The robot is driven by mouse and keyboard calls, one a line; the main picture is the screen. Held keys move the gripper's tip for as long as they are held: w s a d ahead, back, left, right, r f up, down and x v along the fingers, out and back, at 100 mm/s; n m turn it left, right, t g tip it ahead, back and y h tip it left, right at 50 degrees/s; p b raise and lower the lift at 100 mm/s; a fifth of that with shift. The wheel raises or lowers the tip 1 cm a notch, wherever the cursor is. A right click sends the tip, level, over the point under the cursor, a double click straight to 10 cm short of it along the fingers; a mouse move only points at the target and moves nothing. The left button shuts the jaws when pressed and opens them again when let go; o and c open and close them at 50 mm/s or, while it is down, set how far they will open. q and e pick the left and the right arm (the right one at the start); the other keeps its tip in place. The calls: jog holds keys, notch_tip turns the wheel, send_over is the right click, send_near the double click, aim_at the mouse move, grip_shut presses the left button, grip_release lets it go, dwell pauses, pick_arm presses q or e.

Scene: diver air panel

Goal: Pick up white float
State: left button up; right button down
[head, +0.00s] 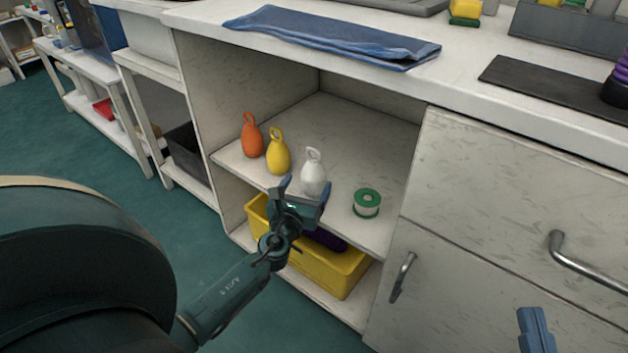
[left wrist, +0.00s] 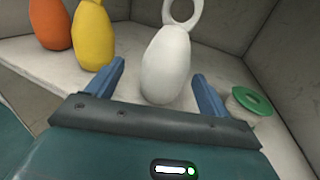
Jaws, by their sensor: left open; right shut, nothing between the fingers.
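The white float (head: 313,172) stands upright on the open cabinet shelf, with a ring loop at its top. In the left wrist view the white float (left wrist: 167,66) stands ahead of and between my open fingers. My left gripper (head: 302,188) is open and empty at the shelf's front edge, just in front of the white float. Its blue fingers also show in the left wrist view (left wrist: 160,88). Part of the float's base is hidden by the gripper in the head view. My right gripper (head: 537,330) shows only partly at the bottom right, shut and empty.
A yellow float (head: 278,153) and an orange float (head: 252,136) stand left of the white one. A green-and-white roll (head: 367,203) lies to its right. A yellow bin (head: 330,268) sits below the shelf. The countertop (head: 460,62) overhangs the shelf.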

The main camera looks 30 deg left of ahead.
aim_at(316, 170)
pick_arm(q)
jog(key=shift+d+b+x, duration=0.15)
jog(key=shift+b+x, duration=0.1)
jog(key=shift+x, duration=1.3)
jog(key=shift+d+b+x, duration=0.15)
jog(key=shift+b+x, duration=0.1)
jog(key=shift+x, duration=1.3)
jog(key=shift+r, duration=0.2)
jog(key=c, duration=1.1)
